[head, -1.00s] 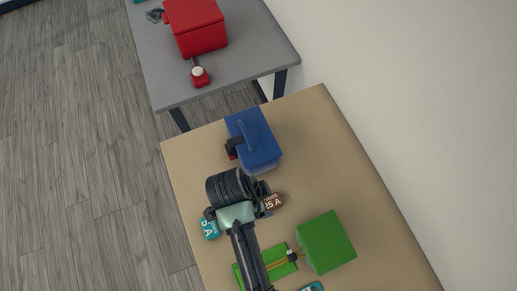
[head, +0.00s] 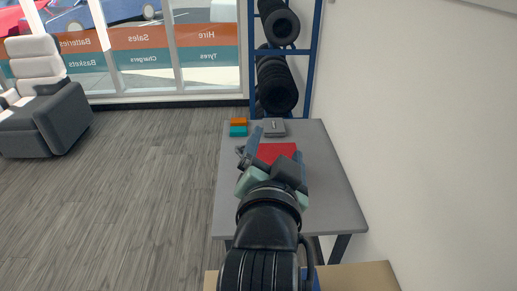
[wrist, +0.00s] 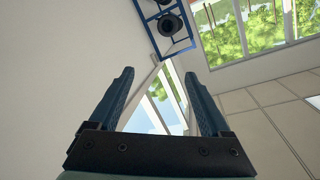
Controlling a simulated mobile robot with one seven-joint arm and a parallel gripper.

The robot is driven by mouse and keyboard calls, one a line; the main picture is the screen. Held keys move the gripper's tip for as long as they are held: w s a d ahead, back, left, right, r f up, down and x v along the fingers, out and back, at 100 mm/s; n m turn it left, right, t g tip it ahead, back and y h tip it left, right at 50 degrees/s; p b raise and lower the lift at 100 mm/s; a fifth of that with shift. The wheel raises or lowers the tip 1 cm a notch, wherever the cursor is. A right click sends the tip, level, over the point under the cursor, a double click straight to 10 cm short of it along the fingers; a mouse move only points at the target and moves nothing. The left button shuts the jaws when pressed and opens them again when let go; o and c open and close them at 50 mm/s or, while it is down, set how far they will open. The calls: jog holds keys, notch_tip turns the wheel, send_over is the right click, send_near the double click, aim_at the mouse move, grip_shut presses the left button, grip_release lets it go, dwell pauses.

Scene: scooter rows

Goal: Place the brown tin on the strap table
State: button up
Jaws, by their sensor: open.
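My gripper (wrist: 159,74) is open, with nothing between its two blue fingers in the wrist view. That view looks up at wall, windows and ceiling. In the head view my arm reaches forward over the near part of the grey table (head: 325,195). The brown tin is in neither current view. The tan table (head: 360,278), where a brown tin showed earlier, is now only a strip at the bottom edge. I cannot tell from a label which table is the strap table.
On the grey table a red box (head: 280,151) is partly hidden behind my gripper. Orange (head: 238,122) and teal (head: 238,131) boxes and a grey item (head: 274,127) stand at its far end. A tyre rack (head: 314,60) is behind; an armchair (head: 45,105) is left.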

jog(key=s+a+r+n+t+y, duration=0.1)
jog(key=s+r+n+t, duration=0.2)
jog(key=r, duration=1.2)
jog(key=s+a+r+n+t+y, duration=0.1)
jog(key=s+r+n+t, duration=0.3)
jog(key=s+r+t, duration=0.4)
notch_tip(320, 180, up, 7)
jog(key=shift+s+a+r, duration=0.1)
jog(key=shift+s+a, duration=0.4)
jog(key=shift+s, duration=0.35)
